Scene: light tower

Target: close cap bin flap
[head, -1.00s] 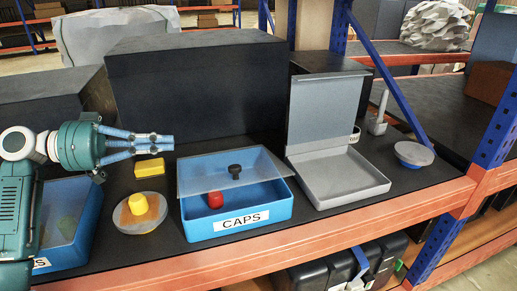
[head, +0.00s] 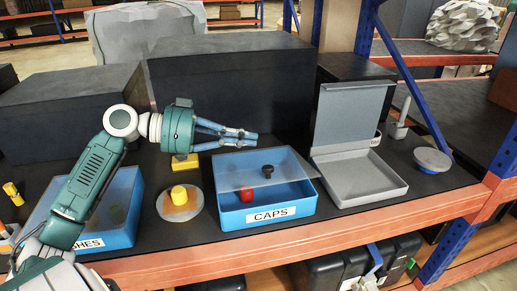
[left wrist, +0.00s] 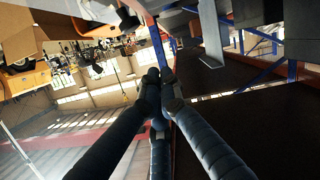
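The blue caps bin (head: 231,217) with its white CAPS label stands near the shelf's front edge in the head view. Its translucent grey flap (head: 235,176) lies over the top at a slant, with the front edge seemingly raised above the front rim. A red cap (head: 247,195) and a black knob-shaped piece (head: 267,170) show at or through the flap. My left gripper (head: 255,138) has its blue fingers together, empty, above or behind the bin's back edge; contact with the flap cannot be told. In the left wrist view, its fingertips (left wrist: 160,84) meet. My right gripper is not in view.
A grey box (head: 360,181) with its lid upright stands right of the bin. Left are a round plate (head: 166,207) with a yellow piece, a yellow block (head: 185,163) and another blue bin (head: 118,227). A large black box (head: 225,95) stands behind.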

